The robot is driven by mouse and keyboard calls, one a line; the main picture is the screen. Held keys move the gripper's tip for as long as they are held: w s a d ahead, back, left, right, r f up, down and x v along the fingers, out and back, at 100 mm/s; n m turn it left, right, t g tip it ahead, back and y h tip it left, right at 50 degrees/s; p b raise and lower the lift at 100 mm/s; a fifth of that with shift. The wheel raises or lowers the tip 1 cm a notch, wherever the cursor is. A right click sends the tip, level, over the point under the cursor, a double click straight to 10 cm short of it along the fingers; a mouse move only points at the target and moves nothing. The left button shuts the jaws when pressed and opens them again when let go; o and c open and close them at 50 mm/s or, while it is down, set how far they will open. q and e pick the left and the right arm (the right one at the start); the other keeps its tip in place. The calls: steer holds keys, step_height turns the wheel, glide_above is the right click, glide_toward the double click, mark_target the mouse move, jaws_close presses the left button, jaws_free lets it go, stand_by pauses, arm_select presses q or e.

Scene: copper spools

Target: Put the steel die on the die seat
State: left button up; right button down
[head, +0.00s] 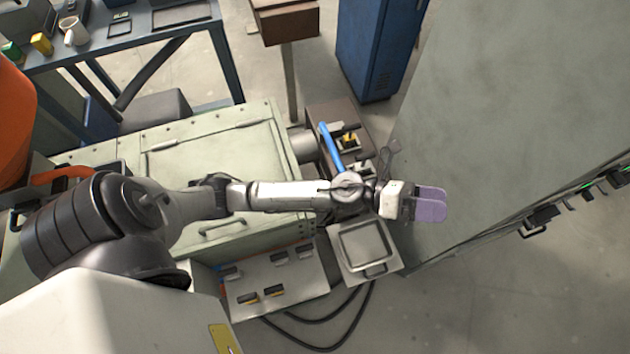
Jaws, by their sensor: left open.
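My left gripper (431,204) has light purple fingers and reaches right, past the small square tray and in front of the large grey-green panel. It is open, and I see nothing between its fingers. I cannot pick out the steel die or the die seat for certain. A dark brown stand (322,114) behind my left wrist carries small metal fittings, one with a yellow part (349,138). My arm partly hides this stand. My right gripper is out of view.
A blue bar (331,147) slants beside the stand's fittings. A square metal tray (347,269) lies below my wrist, next to a control panel (304,284). A large grey-green panel (500,110) fills the right. A blue cabinet (372,45) stands behind. Floor at bottom centre holds black cables.

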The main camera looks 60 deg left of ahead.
arm_select(q)
steer(key=s+a+f+n+t+y, duration=0.1)
steer(key=s+a+f+n+y, duration=0.2)
steer(key=a+f+n+y, duration=0.65)
steer(key=s+a+n+y, duration=0.2)
steer(key=n+y, duration=0.5)
steer(key=n, duration=0.8)
steer(key=s+f+n+g, duration=0.4)
steer(key=s+f+g, duration=0.1)
steer(key=s, duration=0.5)
steer(key=s+f+n+g, duration=0.5)
steer(key=s+f+g, duration=0.1)
steer(key=s, duration=0.4)
steer(key=shift+s+a+g+h, duration=0.2)
steer(key=shift+a+g+h, duration=0.1)
steer(key=shift+g+h, duration=0.1)
steer(key=shift+f, duration=0.1)
